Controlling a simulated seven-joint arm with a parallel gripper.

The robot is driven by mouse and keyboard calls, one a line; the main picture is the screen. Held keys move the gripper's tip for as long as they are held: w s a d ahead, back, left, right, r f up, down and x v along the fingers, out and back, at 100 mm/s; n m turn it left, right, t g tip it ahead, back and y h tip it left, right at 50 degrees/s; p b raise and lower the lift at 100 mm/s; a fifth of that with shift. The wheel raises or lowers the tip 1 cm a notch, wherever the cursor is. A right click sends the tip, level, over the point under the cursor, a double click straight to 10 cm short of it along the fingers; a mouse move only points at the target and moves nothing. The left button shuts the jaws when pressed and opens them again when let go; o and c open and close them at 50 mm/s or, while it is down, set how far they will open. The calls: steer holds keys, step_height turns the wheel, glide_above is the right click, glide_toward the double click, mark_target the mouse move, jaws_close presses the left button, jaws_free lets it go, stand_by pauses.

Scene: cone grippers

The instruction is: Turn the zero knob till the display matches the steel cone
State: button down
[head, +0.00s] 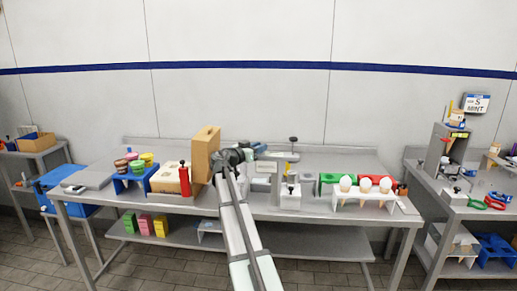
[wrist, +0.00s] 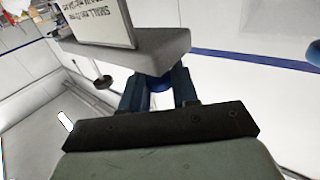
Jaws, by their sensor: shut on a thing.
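My gripper (head: 256,148) reaches over the middle of the bench to a grey device (head: 285,157). In the wrist view its two dark blue fingers (wrist: 160,92) are shut on a small blue round part (wrist: 158,83), which looks like the zero knob, against the device's grey head (wrist: 150,50). The fingers hide most of the knob. A white plate (head: 266,167) with black print, starting "SMALL", is on the device; it also shows in the wrist view (wrist: 100,18), cut off by the frame edge. I cannot make out a display reading or a steel cone.
A tan box (head: 205,152) and a red bottle (head: 184,179) stand left of my gripper. A black knob (head: 293,139) tops the device. A white rack (head: 375,198) of cones stands to the right.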

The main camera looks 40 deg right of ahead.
steer(key=n+t, duration=0.1)
steer(key=t, duration=0.1)
steer(key=n+t+y, duration=0.1)
steer(key=n+t, duration=0.1)
steer(key=t, duration=0.1)
steer(key=shift+s+r+n+y, duration=0.15)
steer(key=shift+s+n+y, duration=0.05)
steer(key=shift+n+y, duration=0.1)
steer(key=shift+w+r+n+t+y, duration=0.1)
steer(key=shift+n+t+y, duration=0.6)
steer(key=shift+t, duration=0.35)
steer(key=shift+w+n+t+y, duration=0.1)
steer(key=shift+n+t+y, duration=0.5)
steer(key=shift+n+t, duration=0.35)
steer(key=shift+w+n+t+y, duration=0.15)
steer(key=shift+n+t+y, duration=0.1)
steer(key=shift+t+y, duration=0.25)
steer(key=c, duration=1)
jaws_free()
steer(key=shift+o, duration=0.2)
steer(key=shift+s+a, duration=0.1)
steer(key=shift+s, duration=0.1)
steer(key=shift+s+a, duration=0.4)
steer(key=v, duration=1.2)
steer(key=shift+s+a, duration=0.15)
